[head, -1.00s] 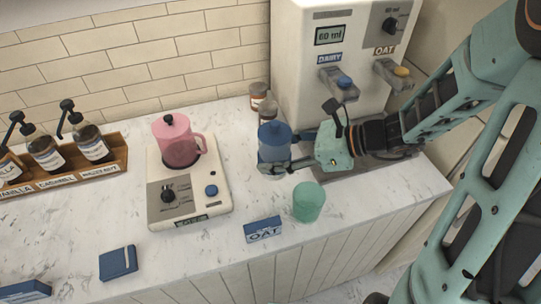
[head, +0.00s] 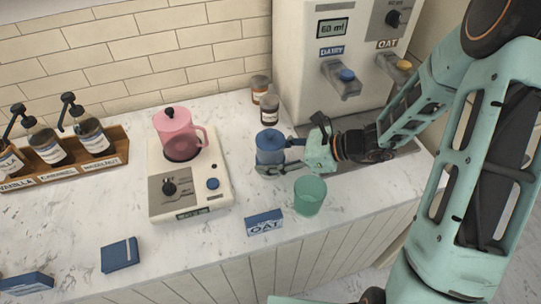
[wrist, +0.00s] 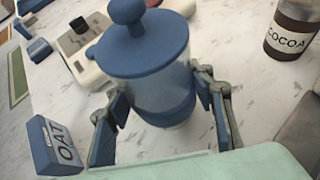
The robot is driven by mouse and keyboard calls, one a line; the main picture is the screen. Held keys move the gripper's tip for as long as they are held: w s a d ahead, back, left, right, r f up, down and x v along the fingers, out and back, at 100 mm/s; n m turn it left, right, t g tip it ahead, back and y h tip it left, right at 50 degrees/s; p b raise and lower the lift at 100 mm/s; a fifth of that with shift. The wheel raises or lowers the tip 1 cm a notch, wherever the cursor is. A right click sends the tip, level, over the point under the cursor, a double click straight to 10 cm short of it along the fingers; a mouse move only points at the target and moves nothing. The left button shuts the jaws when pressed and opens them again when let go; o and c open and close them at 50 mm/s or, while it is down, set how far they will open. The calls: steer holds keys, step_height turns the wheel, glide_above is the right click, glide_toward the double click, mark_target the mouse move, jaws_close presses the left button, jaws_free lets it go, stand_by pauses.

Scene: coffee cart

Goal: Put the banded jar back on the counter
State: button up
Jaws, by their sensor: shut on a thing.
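The banded jar (head: 270,146) has a blue knobbed lid, clear walls and a blue band low on its body. It is upright at the counter (head: 215,245), right of the white scale-like unit. My gripper (head: 280,158) is shut on it from the right, with the fingers on either side of its lower body. In the wrist view the jar (wrist: 150,65) stands between both fingers. Its base looks at or very near the marble, but the contact is hidden.
A green cup (head: 309,196) stands just in front of my gripper. Two brown jars (head: 269,109) stand behind, one labelled COCOA (wrist: 291,30). An OAT box (head: 264,223) lies in front. A pink pitcher (head: 175,129) sits on the white unit (head: 206,206). The dispenser (head: 300,62) is behind right.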

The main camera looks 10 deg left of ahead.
steer(key=shift+f, duration=0.1)
steer(key=o, duration=1.6)
steer(key=shift+o, duration=0.2)
steer(key=shift+d+r, duration=0.25)
steer(key=shift+d, duration=0.05)
steer(key=v, duration=1.1)
steer(key=shift+s+d, duration=0.15)
steer(key=shift+d, duration=0.05)
steer(key=shift+r, duration=0.1)
